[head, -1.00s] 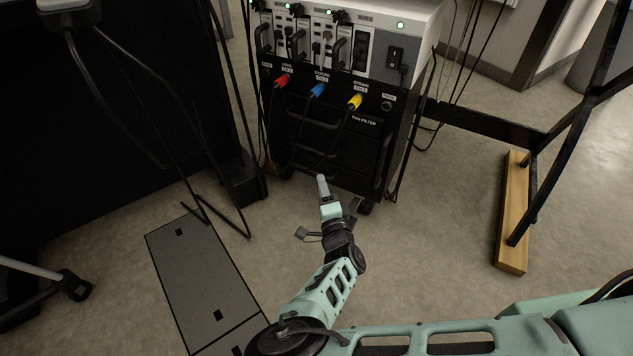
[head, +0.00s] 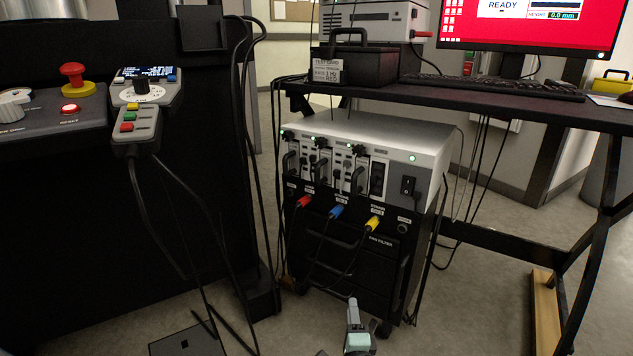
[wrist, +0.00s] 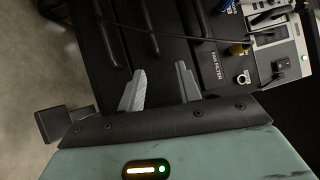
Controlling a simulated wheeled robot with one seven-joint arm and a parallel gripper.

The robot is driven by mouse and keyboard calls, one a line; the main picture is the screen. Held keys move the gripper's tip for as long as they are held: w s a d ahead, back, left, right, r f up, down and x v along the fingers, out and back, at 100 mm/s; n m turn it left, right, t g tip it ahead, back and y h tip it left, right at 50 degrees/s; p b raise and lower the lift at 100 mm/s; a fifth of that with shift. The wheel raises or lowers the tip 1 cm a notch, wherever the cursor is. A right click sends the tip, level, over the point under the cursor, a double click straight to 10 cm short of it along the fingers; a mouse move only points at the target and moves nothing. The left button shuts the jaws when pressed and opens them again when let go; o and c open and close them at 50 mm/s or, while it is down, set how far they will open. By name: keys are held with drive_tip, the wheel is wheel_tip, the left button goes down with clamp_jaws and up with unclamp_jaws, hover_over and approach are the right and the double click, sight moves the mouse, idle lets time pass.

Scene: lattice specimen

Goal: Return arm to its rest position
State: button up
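My gripper (head: 352,312) shows at the bottom of the head view, low in front of the black cabinet; most of my arm is out of that view. In the wrist view my gripper (wrist: 160,88) has its two grey fingers apart with nothing between them. The fingers point towards the cabinet's dark front, and neither is seen touching it.
The cabinet (head: 345,262) has red, blue and yellow plugs with hanging cables. A black desk (head: 470,97) with a monitor stands behind at right. A black machine (head: 70,230) with a hanging control pendant (head: 140,105) stands at left. Cables hang between machine and cabinet.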

drive_tip(key=s+d+r+m+g+h+p, duration=0.1)
drive_tip(key=s+d+r+m+g+h, duration=0.5)
drive_tip(key=m, duration=0.7)
drive_tip(key=s+d+r+m+g+h+p, duration=0.2)
drive_tip(key=s+d+r+m+g+h, duration=0.45)
drive_tip(key=m, duration=0.65)
drive_tip(key=s+a+r+m+g+y+p, duration=0.2)
drive_tip(key=s+a+r+m+g+y, duration=0.2)
drive_tip(key=s+r+m+y, duration=0.5)
drive_tip(key=s+a+r+m+g+y+p, duration=0.2)
drive_tip(key=s+a+r+m+g+y, duration=0.15)
drive_tip(key=s+r+m, duration=0.95)
wheel_tip(320, 180, up, 40)
drive_tip(key=w+n+y+p, duration=0.1)
drive_tip(key=w+n+p, duration=0.1)
drive_tip(key=p, duration=3.5)
drive_tip(key=shift+a+p, duration=0.35)
drive_tip(key=shift+p, duration=0.05)
